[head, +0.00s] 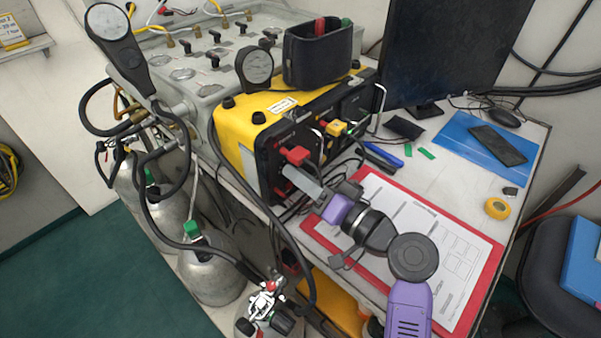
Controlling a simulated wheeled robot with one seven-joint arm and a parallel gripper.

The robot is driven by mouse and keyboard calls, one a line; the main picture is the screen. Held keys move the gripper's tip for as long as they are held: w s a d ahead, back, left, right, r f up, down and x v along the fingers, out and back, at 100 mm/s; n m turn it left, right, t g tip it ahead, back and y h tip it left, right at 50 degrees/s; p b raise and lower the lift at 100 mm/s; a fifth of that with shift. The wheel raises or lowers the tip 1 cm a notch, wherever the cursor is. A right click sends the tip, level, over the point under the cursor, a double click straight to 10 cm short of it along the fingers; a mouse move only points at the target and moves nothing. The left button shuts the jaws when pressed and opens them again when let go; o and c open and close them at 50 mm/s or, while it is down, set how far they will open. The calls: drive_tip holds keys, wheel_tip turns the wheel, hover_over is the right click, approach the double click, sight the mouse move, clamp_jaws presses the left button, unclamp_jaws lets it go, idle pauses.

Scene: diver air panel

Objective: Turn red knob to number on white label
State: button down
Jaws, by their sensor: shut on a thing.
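The red knob (296,155) is on the dark front face of the yellow-cased air panel (243,126), at its left part. My gripper (291,174) reaches in from the lower right, with its pale fingers against the front face at the knob. It is shut on the red knob; part of the knob shows above the fingers. The fingers hide the knob's lower part and any scale around it. A small white label (283,104) lies on top of the yellow case; its writing is too small to read.
A yellow knob (337,128) and metal handles are close to the right on the same face. A red clipboard (488,262) with papers lies under my arm. A black bin (318,55) stands on the case. Hoses and gas cylinders (210,265) are at the left.

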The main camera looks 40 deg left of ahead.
drive_tip(key=shift+w+m+g+p, duration=0.1)
drive_tip(key=shift+m+g+p, duration=0.4)
drive_tip(key=shift+m+p, duration=6.9)
drive_tip(key=m+b, duration=0.3)
drive_tip(key=shift+d+m, duration=0.1)
drive_tip(key=shift+m, duration=0.2)
drive_tip(key=c, duration=1.3)
unclamp_jaws()
drive_tip(key=shift+o, duration=0.2)
drive_tip(key=shift+s+d+r+b, duration=0.15)
drive_tip(key=shift+d+b, duration=0.1)
drive_tip(key=shift+d, duration=1.7)
drive_tip(key=shift+s+d+b, duration=0.15)
drive_tip(key=shift+d+b, duration=0.1)
drive_tip(key=shift+d, duration=1.65)
